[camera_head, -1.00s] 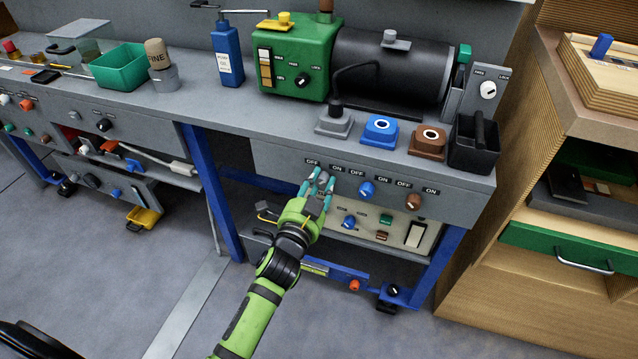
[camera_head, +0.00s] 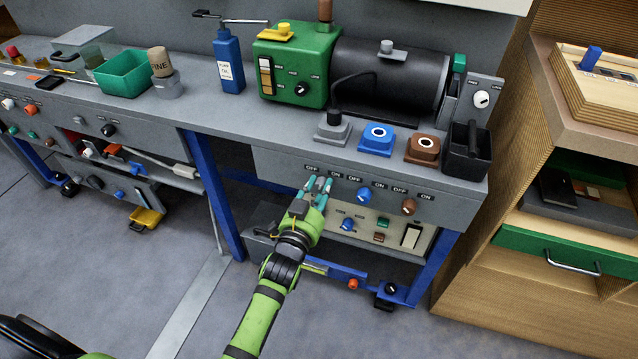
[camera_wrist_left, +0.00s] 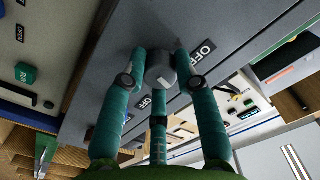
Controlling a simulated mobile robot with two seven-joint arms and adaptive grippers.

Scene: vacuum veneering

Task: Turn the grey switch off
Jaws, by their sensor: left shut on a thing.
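The grey switch (camera_head: 319,185) is a small round knob on the front panel (camera_head: 268,165) of the bench, at the left of a row of knobs. OFF and ON labels stand above it. My left gripper (camera_head: 317,184) reaches up to it from below, its teal fingers shut around the knob. In the left wrist view the grey knob (camera_wrist_left: 160,74) sits between the fingertips, close to an OFF label (camera_wrist_left: 203,53). The fingers partly hide it, and I cannot tell which way it points. My right gripper is out of view.
A blue knob (camera_head: 370,194) and a brown knob (camera_head: 409,206) are to the right on the same panel. A lower cream panel (camera_head: 397,236) has more controls. Grey, blue (camera_head: 377,139) and brown blocks stand on the bench above. Open floor lies in front.

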